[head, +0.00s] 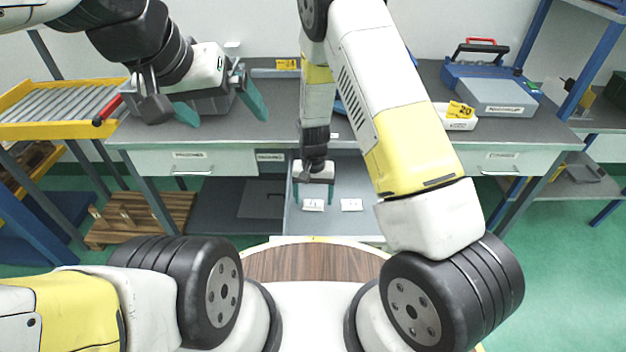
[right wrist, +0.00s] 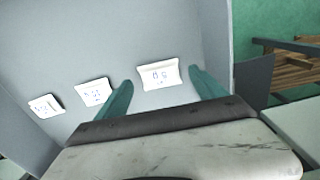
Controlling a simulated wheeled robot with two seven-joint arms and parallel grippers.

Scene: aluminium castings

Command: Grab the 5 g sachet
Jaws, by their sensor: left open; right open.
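Three white sachets lie in a row on the floor of an open grey drawer. In the right wrist view, one sachet (right wrist: 158,74) lies between my right gripper's fingertips; its upside-down print looks like "5 g". The middle sachet (right wrist: 95,92) and the far-left sachet (right wrist: 46,106) have small print that I cannot read surely. The head view shows the first sachet (head: 313,205) below my right gripper (head: 313,196), and another sachet (head: 351,204) to its right; the third is hidden. My right gripper is open with nothing held. My left gripper (head: 218,108) is open above the bench's left side.
The open drawer (head: 362,228) has side walls close around the right gripper. A grey bench (head: 285,120) stands above it. A blue toolbox (head: 490,80) and a yellow-labelled box (head: 457,122) stand on its right. A yellow roller rack (head: 60,105) is at left.

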